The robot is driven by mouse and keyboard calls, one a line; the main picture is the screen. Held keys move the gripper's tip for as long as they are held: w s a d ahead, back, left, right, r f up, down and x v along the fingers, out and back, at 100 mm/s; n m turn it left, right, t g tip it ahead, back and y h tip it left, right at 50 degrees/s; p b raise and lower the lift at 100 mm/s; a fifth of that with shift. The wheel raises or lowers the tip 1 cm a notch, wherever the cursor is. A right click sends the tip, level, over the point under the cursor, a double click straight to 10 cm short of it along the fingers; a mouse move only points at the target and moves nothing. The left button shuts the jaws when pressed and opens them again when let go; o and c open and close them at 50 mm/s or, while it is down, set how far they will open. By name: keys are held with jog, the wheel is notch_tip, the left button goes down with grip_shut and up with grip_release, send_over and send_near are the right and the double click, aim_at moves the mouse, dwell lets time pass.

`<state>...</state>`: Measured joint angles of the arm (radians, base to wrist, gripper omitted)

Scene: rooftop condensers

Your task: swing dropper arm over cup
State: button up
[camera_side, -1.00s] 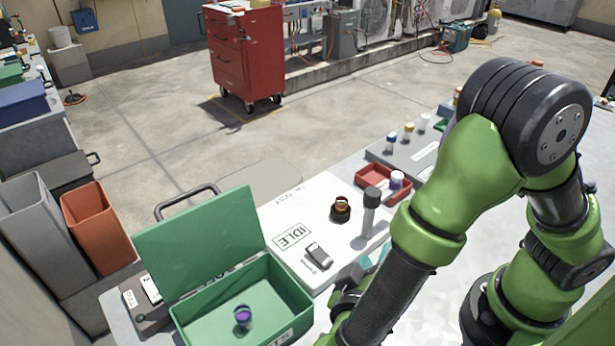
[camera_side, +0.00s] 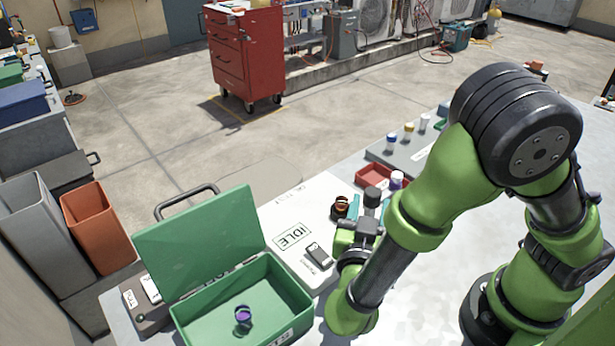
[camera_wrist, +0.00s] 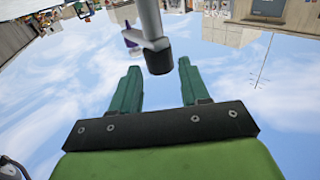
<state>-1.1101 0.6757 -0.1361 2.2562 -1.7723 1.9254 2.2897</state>
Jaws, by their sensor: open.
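The dropper post is a grey upright with a black cap (camera_side: 372,193), standing on the white board. In the wrist view its grey shaft (camera_wrist: 148,18) hangs from the top, with a short pale side arm (camera_wrist: 153,44) just above the black cap. My gripper (camera_wrist: 158,64) is open, with one teal finger on either side of the cap and clear gaps visible. In the side view my gripper (camera_side: 366,218) is close to the post and hides its lower part. A dark round holder with a copper-coloured top (camera_side: 341,203), possibly the cup, sits just left of the post, partly hidden by my gripper.
An open green box (camera_side: 205,318) with a small purple-topped item (camera_side: 243,314) stands front left. A small grey device (camera_side: 319,253) and an IDLE label (camera_side: 292,236) lie on the board.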

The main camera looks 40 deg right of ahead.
aim_at(374, 189)
jog(key=x, duration=0.6)
jog(key=shift+w+d, duration=0.1)
jog(key=shift+d, duration=0.05)
jog(key=shift+c, duration=0.2)
grip_shut()
